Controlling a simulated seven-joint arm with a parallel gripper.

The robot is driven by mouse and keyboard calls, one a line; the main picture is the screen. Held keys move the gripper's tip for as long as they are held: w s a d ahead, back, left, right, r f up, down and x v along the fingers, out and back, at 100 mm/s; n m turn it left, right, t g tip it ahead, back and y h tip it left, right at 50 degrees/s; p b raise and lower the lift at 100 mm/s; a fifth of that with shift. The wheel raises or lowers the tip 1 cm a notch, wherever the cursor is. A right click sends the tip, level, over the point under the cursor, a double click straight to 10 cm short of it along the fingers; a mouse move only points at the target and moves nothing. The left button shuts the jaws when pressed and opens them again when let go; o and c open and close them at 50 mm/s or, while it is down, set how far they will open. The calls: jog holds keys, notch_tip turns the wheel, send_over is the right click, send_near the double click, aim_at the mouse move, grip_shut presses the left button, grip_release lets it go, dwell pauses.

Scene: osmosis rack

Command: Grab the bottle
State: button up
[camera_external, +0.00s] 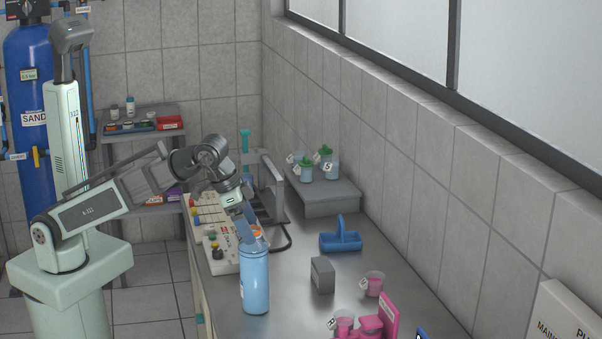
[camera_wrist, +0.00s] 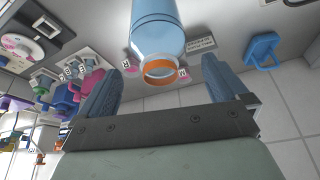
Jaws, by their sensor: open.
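The blue bottle (camera_external: 255,283) stands upright near the front-left edge of the steel counter. It has an orange ring at its neck. My gripper (camera_external: 248,226) is tilted down at the bottle's top, its blue fingers close to the neck. In the wrist view the bottle (camera_wrist: 158,30) lies between and beyond the two spread fingers of my gripper (camera_wrist: 161,68), its orange ring (camera_wrist: 161,72) facing the palm. A gap shows on each side of the neck. The fingers are open and hold nothing.
A blue carrier (camera_external: 341,239), a grey block (camera_external: 322,274) and a pink cup (camera_external: 374,284) stand right of the bottle. A control panel (camera_external: 219,247) lies behind it to the left. A raised grey shelf (camera_external: 330,197) holds several jars. Counter between bottle and carrier is clear.

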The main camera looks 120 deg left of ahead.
aim_at(254, 269)
jog(key=x, duration=0.5)
jog(key=shift+w, duration=0.1)
jog(key=shift+c, duration=0.4)
grip_shut()
dwell(0.6)
